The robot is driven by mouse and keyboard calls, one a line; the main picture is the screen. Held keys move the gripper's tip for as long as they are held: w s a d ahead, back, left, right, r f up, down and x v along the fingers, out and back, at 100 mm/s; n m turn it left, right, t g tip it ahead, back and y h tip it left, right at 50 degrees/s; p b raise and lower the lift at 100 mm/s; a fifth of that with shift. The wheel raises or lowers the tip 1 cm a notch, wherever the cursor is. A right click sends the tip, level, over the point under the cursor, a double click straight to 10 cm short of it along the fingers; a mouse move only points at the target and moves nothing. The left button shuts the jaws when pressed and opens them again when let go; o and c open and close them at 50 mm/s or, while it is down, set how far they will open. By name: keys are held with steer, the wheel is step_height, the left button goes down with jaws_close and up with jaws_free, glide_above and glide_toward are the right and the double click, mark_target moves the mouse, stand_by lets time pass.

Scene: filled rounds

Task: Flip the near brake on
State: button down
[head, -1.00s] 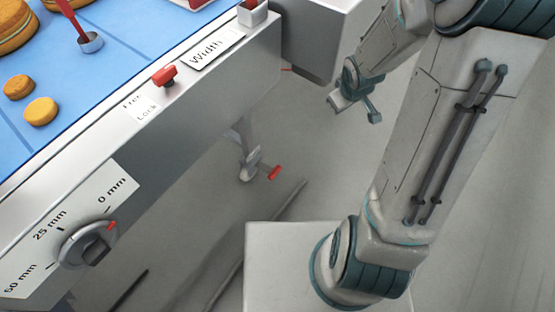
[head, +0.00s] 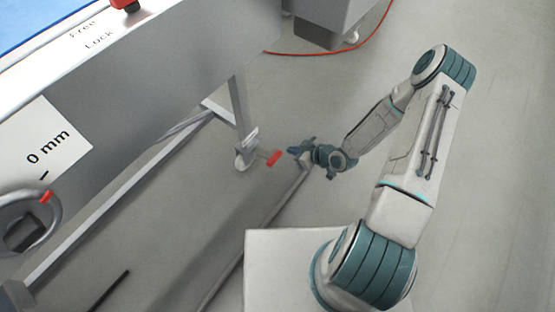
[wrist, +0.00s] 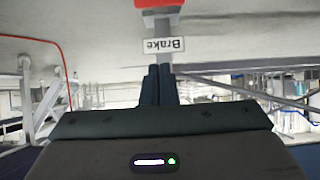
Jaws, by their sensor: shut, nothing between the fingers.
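The near brake is a red-tipped pedal (head: 274,158) on the caster (head: 243,160) at the foot of the table leg. It sticks out from the caster to the right in the head view. In the wrist view the red pedal (wrist: 158,4) is cut off by the top edge, with an upside-down "Brake" label (wrist: 164,45) beside it. My gripper (head: 296,149) is low, just right of the pedal, with a small gap in the head view. In the wrist view its fingertips (wrist: 159,70) are together and empty, pointing at the label. Whether they touch anything is unclear.
The table's metal side (head: 150,110) carries a 0 mm dial plate (head: 45,150) and a red Free/Lock knob (head: 122,4). A frame bar (head: 120,200) runs low under the table. A red cable (head: 320,53) lies on the floor behind. Floor to the right is clear.

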steer(key=shift+a+f, duration=0.15)
steer(key=b, duration=0.4)
glide_above(276, 158)
steer(key=f, duration=0.6)
steer(key=shift+w+a, duration=0.15)
steer(key=shift+a, duration=0.1)
steer(key=shift+s+d+f+b, duration=0.15)
steer(key=shift+f+b, duration=0.1)
steer(key=shift+f, duration=0.3)
steer(key=shift+s+d+f+b, duration=0.1)
steer(key=shift+f+b, duration=0.15)
steer(key=shift+f, duration=0.3)
steer(key=shift+s+d+f, duration=0.15)
steer(key=shift+d+f, duration=0.15)
steer(key=shift+f, duration=0.3)
steer(key=shift+s, duration=0.1)
